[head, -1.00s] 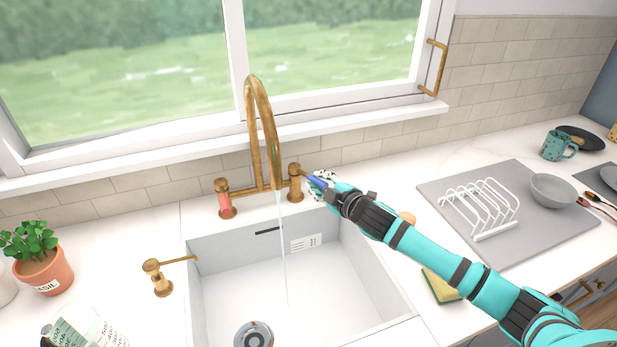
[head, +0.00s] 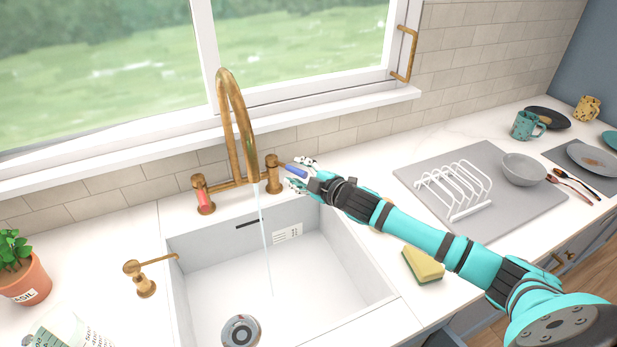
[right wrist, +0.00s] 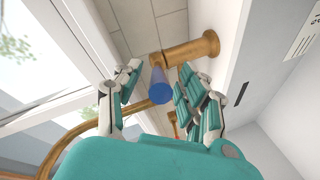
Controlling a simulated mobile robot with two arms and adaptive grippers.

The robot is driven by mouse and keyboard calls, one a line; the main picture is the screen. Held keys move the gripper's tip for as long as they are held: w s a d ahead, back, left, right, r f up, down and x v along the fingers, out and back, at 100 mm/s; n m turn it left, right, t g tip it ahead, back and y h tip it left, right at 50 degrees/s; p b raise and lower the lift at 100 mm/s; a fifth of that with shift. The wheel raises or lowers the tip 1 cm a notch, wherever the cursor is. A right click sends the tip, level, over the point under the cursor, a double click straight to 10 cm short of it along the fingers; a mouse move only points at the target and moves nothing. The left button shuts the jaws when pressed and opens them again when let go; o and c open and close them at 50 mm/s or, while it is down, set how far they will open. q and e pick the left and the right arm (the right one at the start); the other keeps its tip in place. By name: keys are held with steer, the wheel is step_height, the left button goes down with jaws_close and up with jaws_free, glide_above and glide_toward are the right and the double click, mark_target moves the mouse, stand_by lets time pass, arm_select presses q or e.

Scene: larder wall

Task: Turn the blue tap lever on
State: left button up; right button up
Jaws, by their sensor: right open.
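The blue tap lever (head: 295,170) sticks out to the right from the right brass valve post (head: 273,176). In the right wrist view, the round blue end of the lever (right wrist: 160,91) points toward the camera. My right gripper (head: 299,173) is open, with its fingers on either side of the lever's end. The right wrist view shows the gripper (right wrist: 160,86) with gaps between the fingers and the lever. A thin stream of water (head: 264,245) runs from the curved brass spout (head: 236,115) into the sink. My left gripper is not in view.
The red lever (head: 203,199) is on the left valve post. The white sink (head: 205,270) lies below the tap. A brass soap dispenser (head: 143,282) and a basil pot (head: 22,283) stand to the left. A sponge (head: 423,264) and a dish rack (head: 455,190) are to the right.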

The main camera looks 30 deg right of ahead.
steer(key=v, duration=1.1)
steer(key=shift+s, duration=0.35)
steer(key=shift+d, duration=0.1)
